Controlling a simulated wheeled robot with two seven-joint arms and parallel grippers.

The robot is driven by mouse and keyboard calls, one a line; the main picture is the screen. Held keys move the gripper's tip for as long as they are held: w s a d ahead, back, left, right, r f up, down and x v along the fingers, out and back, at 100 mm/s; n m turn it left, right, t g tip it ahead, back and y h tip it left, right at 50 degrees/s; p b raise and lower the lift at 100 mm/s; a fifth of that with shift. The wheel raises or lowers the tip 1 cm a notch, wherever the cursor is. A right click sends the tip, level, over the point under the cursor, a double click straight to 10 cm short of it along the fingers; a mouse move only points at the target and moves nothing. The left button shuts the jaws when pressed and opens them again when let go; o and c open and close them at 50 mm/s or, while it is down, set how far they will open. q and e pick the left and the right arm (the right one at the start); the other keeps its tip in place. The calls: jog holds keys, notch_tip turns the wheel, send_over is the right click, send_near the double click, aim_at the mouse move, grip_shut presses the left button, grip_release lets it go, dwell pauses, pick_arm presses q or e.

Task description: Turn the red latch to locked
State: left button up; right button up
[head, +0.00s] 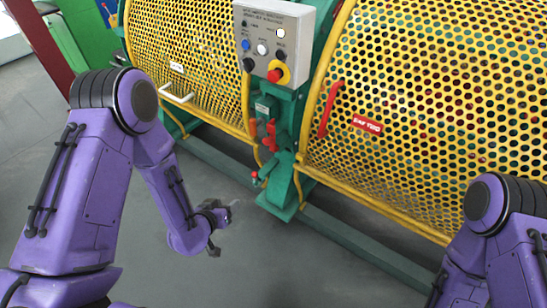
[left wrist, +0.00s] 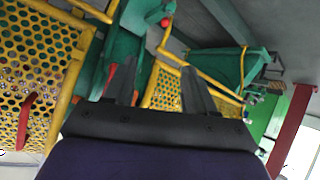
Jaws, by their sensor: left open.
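The red latch (head: 269,136) is on the green post between the two yellow mesh guards in the head view, below the control box. Its exact turn position is too small to tell. My left gripper (head: 223,228) is open and empty, below and left of the latch and clearly apart from it, over the grey floor. In the left wrist view, the left gripper's two dark fingers (left wrist: 160,88) stand apart with nothing between them. A red part (left wrist: 108,82) shows beside the left finger; I cannot tell whether it is the latch. My right gripper is out of view.
The grey control box (head: 272,40) with a red-and-yellow stop button stands above the post. A red handle (head: 328,112) is on the right yellow guard (head: 420,90). A white handle (head: 177,93) is on the left guard (head: 195,45). Open grey floor (head: 170,265) lies in front.

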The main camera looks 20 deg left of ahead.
pick_arm(q)
jog(key=w+d+r+m+t+h+b, duration=0.2)
jog(key=w+m+t+h+b, duration=0.25)
jog(key=w, duration=0.55)
jog(key=m+t+h+b, duration=0.1)
jog(key=m+t+b, duration=0.1)
jog(key=b, duration=0.2)
send_near(265, 141)
jog(key=x, duration=1.1)
jog(key=shift+p, duration=0.3)
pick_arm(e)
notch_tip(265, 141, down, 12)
pick_arm(q)
jog(key=shift+s, duration=0.1)
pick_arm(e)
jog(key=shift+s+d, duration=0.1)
pick_arm(q)
grip_shut()
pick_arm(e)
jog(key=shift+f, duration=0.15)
